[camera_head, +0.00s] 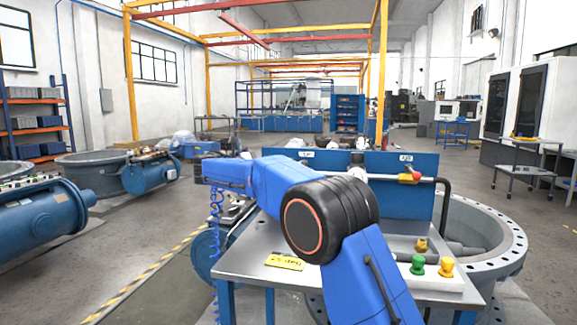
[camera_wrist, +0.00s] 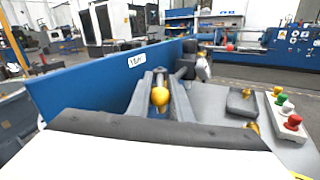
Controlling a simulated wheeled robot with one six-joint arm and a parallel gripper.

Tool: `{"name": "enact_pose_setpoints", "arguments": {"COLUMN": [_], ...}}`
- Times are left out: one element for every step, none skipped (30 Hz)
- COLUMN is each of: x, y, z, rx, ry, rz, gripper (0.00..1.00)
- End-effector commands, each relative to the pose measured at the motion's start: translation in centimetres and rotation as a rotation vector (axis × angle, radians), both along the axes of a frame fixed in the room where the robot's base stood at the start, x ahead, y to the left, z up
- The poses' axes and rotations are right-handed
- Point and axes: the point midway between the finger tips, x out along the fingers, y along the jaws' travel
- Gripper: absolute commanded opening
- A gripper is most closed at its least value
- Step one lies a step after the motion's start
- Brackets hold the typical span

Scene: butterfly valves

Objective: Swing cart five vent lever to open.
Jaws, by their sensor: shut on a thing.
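A lever with a round yellow knob (camera_wrist: 160,97) shows in the middle of the wrist view. My gripper (camera_wrist: 161,82) is shut on this lever, with a dark grey finger on each side of the knob. A white label (camera_wrist: 136,60), apparently reading VENT, is on the blue panel (camera_wrist: 80,88) just behind it. In the head view, the cart (camera_head: 253,268) has a steel top, a yellow plate and a blue back panel. My arm crosses in front of it and hides the lever and gripper there. The lever's exact angle is unclear.
A red-and-yellow valve handle (camera_head: 409,177) sits on a pipe at the panel's right. Green (camera_head: 417,265) and yellow (camera_head: 446,268) knobs stand on the cart's right front. A large flanged ring (camera_head: 505,245) lies beside the cart.

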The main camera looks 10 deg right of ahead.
Motion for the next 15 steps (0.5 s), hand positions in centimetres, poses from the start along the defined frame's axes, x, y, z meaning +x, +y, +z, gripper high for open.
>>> {"name": "enact_pose_setpoints", "arguments": {"x": [0.03, 0.02, 0.02, 0.02, 0.02, 0.02, 0.02, 0.02, 0.02, 0.02, 0.02, 0.02, 0.02, 0.02, 0.02], "y": [-0.03, -0.04, -0.04, -0.05, -0.05, -0.05, -0.05, -0.06, -0.06, -0.06, -0.06, -0.07, -0.07, -0.06, -0.06], "z": [-0.01, 0.00, 0.01, 0.01, 0.01, 0.02, 0.02, 0.02, 0.02, 0.02, 0.02, 0.03, 0.03, 0.03, 0.03], "rx": [-0.001, 0.000, 0.000, 0.000, 0.000, 0.000, 0.000, 0.000, 0.000, 0.000, 0.000, 0.000, 0.000, 0.000, 0.000], "ry": [0.000, 0.000, 0.000, 0.000, 0.000, 0.000, 0.000, 0.000, 0.000, 0.000, 0.000, 0.000, 0.000, 0.000, 0.000], "rz": [-0.002, -0.003, -0.004, -0.004, -0.004, -0.004, -0.003, -0.003, -0.003, -0.003, -0.003, -0.003, -0.003, -0.003, -0.003], "gripper": [0.00, 0.00, 0.00, 0.00, 0.00, 0.00, 0.00, 0.00, 0.00, 0.00, 0.00, 0.27, 0.27, 0.27, 0.27]}}
